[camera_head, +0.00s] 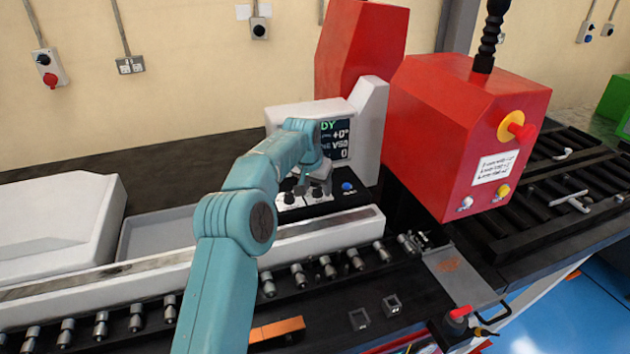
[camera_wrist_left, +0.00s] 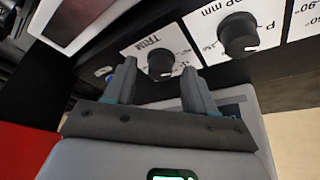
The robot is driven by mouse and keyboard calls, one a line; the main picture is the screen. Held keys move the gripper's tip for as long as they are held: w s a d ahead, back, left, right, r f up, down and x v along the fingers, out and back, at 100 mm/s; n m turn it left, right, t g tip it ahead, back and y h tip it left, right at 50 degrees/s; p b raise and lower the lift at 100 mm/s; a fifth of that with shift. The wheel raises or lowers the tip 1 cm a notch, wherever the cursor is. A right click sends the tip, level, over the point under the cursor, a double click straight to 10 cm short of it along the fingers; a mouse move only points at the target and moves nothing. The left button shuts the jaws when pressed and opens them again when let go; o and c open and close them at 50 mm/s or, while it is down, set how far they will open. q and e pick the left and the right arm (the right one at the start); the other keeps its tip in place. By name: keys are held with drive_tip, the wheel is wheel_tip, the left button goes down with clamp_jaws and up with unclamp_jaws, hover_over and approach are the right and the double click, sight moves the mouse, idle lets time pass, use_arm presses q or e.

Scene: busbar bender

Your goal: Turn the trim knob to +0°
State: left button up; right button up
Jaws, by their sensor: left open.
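The trim knob (camera_wrist_left: 161,64) is a small black dial with a white pointer mark, on a white panel marked TRIM in the left wrist view. My left gripper (camera_wrist_left: 158,78) is open, with one finger on either side of the knob in that view. I cannot tell whether the fingers touch it. In the head view my left gripper (camera_head: 316,188) is over the small control panel, and the trim knob is hard to tell apart from it. My right gripper is not in view.
Another black knob (camera_wrist_left: 238,35) is beside the trim knob. A blue button (camera_head: 347,187) is right of the knobs in the head view. A red box (camera_head: 440,130) with a red-and-yellow stop button (camera_head: 517,128) stands to the right. A roller row (camera_head: 300,275) runs in front.

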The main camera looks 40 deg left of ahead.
use_arm(q)
drive_tip(key=v, duration=1.6)
drive_tip(key=shift+s+r, duration=0.15)
drive_tip(key=shift+s, duration=0.1)
